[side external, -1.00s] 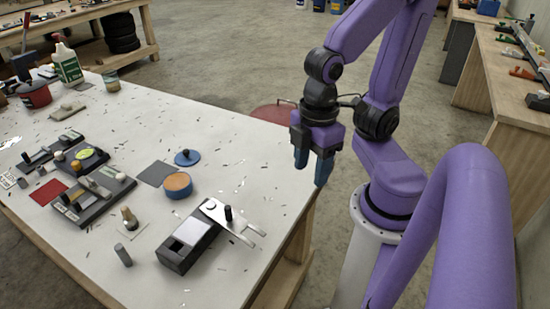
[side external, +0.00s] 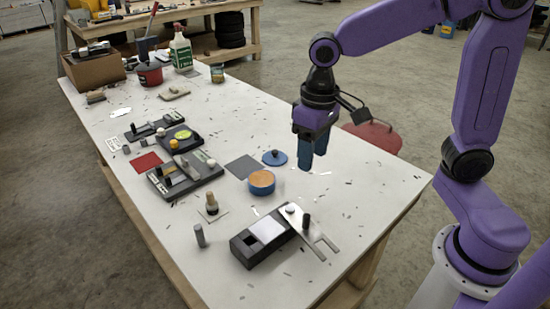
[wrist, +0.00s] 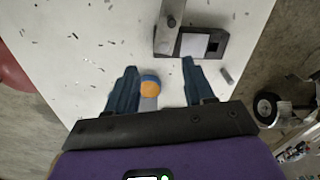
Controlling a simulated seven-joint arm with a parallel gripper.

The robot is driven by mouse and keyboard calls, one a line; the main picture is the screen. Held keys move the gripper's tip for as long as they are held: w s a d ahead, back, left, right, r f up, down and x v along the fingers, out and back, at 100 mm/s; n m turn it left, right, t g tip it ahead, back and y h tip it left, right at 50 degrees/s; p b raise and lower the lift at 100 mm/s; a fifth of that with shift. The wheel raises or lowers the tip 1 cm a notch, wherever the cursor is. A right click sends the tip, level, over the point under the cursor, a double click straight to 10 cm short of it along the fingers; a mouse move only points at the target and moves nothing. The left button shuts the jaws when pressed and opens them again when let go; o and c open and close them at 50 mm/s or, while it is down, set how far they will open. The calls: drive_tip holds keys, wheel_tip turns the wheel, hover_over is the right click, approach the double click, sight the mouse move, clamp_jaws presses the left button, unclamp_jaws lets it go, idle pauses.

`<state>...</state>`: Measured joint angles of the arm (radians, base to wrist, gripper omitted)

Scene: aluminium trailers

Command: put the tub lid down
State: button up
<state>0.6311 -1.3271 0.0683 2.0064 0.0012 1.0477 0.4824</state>
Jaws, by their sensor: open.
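The blue round tub lid (side external: 274,157) with a dark knob lies knob up on the white table, just behind the blue tub and right of a dark grey square (side external: 243,168). The tub (side external: 261,182) stands open with orange contents; it also shows in the wrist view (wrist: 150,87). My gripper (side external: 312,155) is open, empty and pointing down, right of the lid and apart from it, above the table. In the wrist view my gripper (wrist: 158,65) has its two blue fingers spread, with the tub seen between them. I cannot make out the lid there.
A black block with a metal fork plate (side external: 290,231) lies in front of the tub. A peg (side external: 211,204) and a grey cylinder (side external: 200,236) stand left of it. Black fixtures (side external: 185,173) sit further left. The table's right side is mostly clear.

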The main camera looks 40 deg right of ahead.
drive_tip(key=w+m, duration=0.5)
drive_tip(key=w, duration=0.5)
drive_tip(key=m, duration=1.3)
hover_over(275, 151)
wheel_tip(275, 151, down, 4)
wheel_tip(275, 151, down, 17)
drive_tip(key=shift+r, duration=0.1)
clamp_jaws()
